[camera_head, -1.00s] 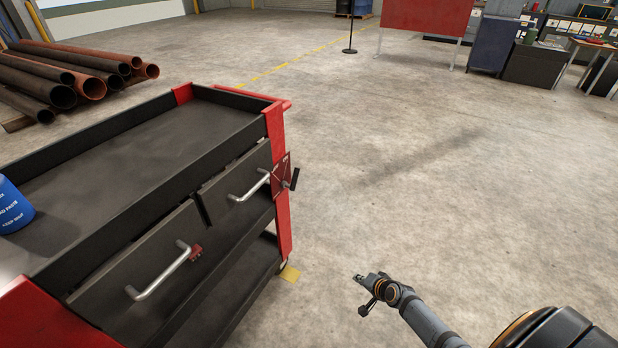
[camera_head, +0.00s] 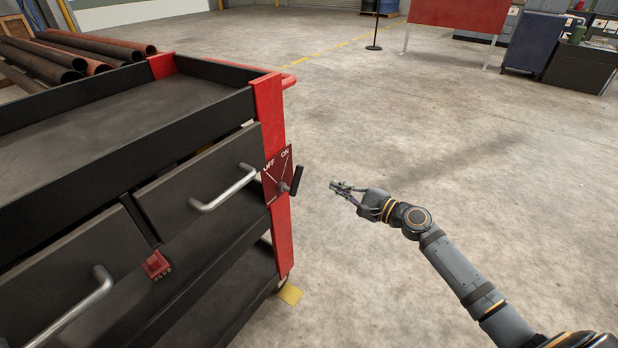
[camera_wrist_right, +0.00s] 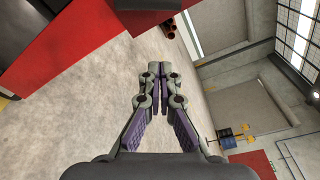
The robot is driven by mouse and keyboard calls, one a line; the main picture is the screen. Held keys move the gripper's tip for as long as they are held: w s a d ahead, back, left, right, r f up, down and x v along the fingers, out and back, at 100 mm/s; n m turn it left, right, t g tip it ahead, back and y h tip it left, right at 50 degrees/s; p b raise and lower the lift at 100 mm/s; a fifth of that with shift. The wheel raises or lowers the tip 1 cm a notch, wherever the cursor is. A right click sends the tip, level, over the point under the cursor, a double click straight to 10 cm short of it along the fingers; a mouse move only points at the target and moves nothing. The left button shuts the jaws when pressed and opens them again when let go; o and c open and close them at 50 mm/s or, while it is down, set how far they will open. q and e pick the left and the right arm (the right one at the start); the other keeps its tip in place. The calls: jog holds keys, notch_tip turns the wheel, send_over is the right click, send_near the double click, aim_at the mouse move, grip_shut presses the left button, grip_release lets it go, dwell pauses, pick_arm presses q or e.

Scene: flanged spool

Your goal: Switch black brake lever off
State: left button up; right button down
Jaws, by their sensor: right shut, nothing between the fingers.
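The black brake lever (camera_head: 297,180) sticks out from a red plate (camera_head: 276,172) on the corner post of the cart. The plate is marked OFF on its left and ON on its right. The lever tilts up to the right, toward the ON side. My right gripper (camera_head: 333,185) is just right of the lever, apart from it, with its fingers pointing left toward the cart. In the right wrist view the fingertips (camera_wrist_right: 159,68) are together with nothing between them. The lever cannot be made out in the wrist view. My left gripper is in no view.
The red and black cart (camera_head: 268,105) fills the left side, with silver drawer handles (camera_head: 225,188) facing me and a small red block (camera_head: 156,264) between the drawers. Pipes (camera_head: 65,62) lie behind it.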

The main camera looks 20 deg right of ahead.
jog(key=r+x, duration=0.1)
jog(key=x, duration=0.9)
jog(key=s+a, duration=0.1)
jog(key=s+a+r, duration=0.1)
jog(key=s, duration=0.1)
jog(key=shift+s+a+r+n, duration=0.1)
jog(key=shift+a+n, duration=0.05)
jog(key=shift+n, duration=0.25)
